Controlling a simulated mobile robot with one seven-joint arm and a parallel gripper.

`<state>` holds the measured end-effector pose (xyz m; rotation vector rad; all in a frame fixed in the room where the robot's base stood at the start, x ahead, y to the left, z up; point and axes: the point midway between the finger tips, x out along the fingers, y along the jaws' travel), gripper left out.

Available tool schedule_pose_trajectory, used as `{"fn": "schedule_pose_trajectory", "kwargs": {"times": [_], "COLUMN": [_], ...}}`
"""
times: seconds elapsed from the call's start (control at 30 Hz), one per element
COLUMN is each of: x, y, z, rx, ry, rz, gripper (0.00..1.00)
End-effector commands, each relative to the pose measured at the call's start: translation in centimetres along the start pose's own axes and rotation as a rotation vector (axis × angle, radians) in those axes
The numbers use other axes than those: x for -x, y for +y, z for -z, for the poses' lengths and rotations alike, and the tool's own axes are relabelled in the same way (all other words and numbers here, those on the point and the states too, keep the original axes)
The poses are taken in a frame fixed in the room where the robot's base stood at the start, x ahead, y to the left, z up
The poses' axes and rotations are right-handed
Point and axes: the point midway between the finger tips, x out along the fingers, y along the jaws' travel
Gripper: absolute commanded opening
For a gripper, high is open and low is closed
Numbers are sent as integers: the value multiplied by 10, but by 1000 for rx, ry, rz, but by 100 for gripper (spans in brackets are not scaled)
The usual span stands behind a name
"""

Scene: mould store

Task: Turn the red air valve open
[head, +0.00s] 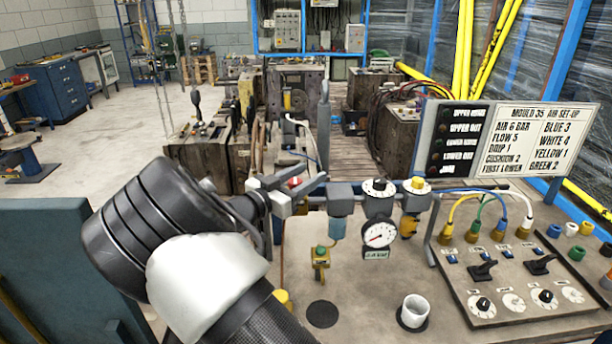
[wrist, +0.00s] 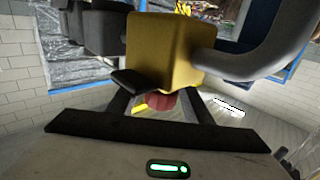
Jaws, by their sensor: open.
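The red air valve handle (head: 294,182) shows as a small red patch at the left end of the air line on the bench. In the wrist view a dull red part (wrist: 162,101) sits below a yellow block (wrist: 165,48) with a thick grey pipe. My gripper (head: 314,172) reaches in from the left, its fingers apart. In the wrist view the red part lies between the gripper's fingers (wrist: 161,106); I cannot tell whether they touch it. Much of the valve is hidden by my gripper in the head view.
On the bench stand a pressure gauge (head: 379,235), a green-topped yellow fitting (head: 320,262), a white cup (head: 414,310) and a switch panel (head: 515,285). A set-up board (head: 520,135) stands at the back right. Coloured hoses arch near the panel.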

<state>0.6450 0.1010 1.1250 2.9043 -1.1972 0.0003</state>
Motion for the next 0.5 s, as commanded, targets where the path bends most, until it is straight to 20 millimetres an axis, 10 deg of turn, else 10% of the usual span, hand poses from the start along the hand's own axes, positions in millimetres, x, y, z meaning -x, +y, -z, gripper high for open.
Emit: {"fn": "schedule_pose_trajectory", "kwargs": {"times": [0.2,0.5], "x": [0,0], "y": [0,0], "z": [0,0], "rx": [0,0], "ry": [0,0], "rz": [0,0], "gripper": [44,4]}}
